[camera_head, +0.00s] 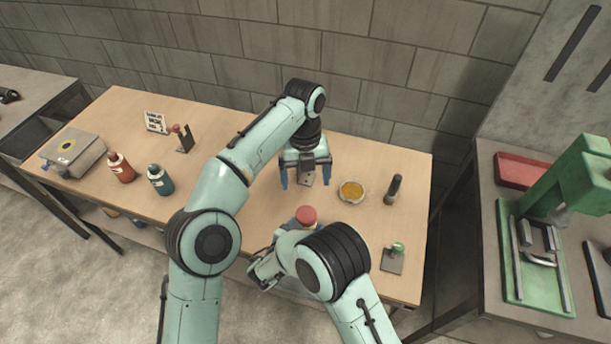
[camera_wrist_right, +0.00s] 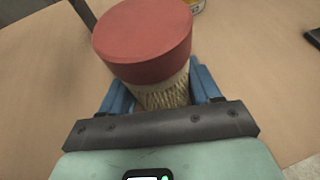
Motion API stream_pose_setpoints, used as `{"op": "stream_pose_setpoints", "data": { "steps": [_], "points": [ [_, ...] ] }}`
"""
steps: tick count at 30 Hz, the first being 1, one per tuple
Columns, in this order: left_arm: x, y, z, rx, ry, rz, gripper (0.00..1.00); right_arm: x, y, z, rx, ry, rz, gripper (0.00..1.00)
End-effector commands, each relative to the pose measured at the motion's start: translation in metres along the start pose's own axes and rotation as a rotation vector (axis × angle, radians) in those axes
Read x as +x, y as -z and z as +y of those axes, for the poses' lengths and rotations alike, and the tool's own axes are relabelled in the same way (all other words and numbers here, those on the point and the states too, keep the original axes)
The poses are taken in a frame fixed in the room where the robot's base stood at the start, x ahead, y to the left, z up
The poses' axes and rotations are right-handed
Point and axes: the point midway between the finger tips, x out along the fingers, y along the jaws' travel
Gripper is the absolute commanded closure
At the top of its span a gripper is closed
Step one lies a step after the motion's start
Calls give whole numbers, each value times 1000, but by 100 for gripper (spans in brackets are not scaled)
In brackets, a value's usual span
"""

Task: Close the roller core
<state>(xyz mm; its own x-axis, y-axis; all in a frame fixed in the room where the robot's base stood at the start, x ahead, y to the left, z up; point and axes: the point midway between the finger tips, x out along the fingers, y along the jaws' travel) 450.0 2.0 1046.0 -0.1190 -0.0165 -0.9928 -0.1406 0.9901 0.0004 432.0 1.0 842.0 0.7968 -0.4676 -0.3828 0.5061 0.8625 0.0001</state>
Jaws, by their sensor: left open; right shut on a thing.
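The roller core looks like an upright pale mesh tube (camera_wrist_right: 162,94) with a wide red cap (camera_wrist_right: 143,40) on its top. My right gripper (camera_wrist_right: 160,100) is shut on the mesh tube, with one blue finger on each side below the cap. In the head view the red cap (camera_head: 306,215) shows just above my right arm, which hides the tube and the right fingers. My left gripper (camera_head: 306,180) is open, pointing down over the back middle of the table. A small grey plate (camera_head: 307,177) shows between its fingers, partly hidden. I cannot tell whether they touch it.
On the wooden table (camera_head: 235,215), a dish of yellow stuff (camera_head: 351,191) and a dark upright cylinder (camera_head: 393,189) stand right of my left gripper. A green-knobbed stand (camera_head: 394,256) is at front right. Red (camera_head: 121,167) and teal (camera_head: 160,179) bottles stand left. A green press (camera_head: 560,220) is far right.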

Motion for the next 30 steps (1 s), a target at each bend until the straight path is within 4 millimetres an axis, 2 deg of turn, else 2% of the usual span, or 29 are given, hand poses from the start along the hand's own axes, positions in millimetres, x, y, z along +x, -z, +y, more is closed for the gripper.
{"op": "stream_pose_setpoints", "data": {
  "steps": [4, 5, 7, 16, 20, 23, 30],
  "points": [
    [0, 0, 0, 0, 0, 0, 9, 0, 0, 0, 0, 0, -1, 100],
    [0, 0, 0, 0, 0, 0, 9, 0, 0, 0, 0, 0, -1, 31],
    [0, 0, 0, 0, 0, 0, 9, 0, 0, 0, 0, 0, -1, 8],
    [1, 0, 0, 0, 0, 0, 9, -1, 0, 0, 0, -1, 0, 8],
    [4, 0, 0, 0, 0, 2, 9, -10, 0, 1, 1, -2, 1, 8],
    [8, 1, 0, 0, -1, 4, 9, -27, 1, 1, 0, -4, 0, 8],
    [19, 3, 1, 0, -1, 11, 9, -82, 1, 1, 1, -5, 0, 8]
  ]
}}
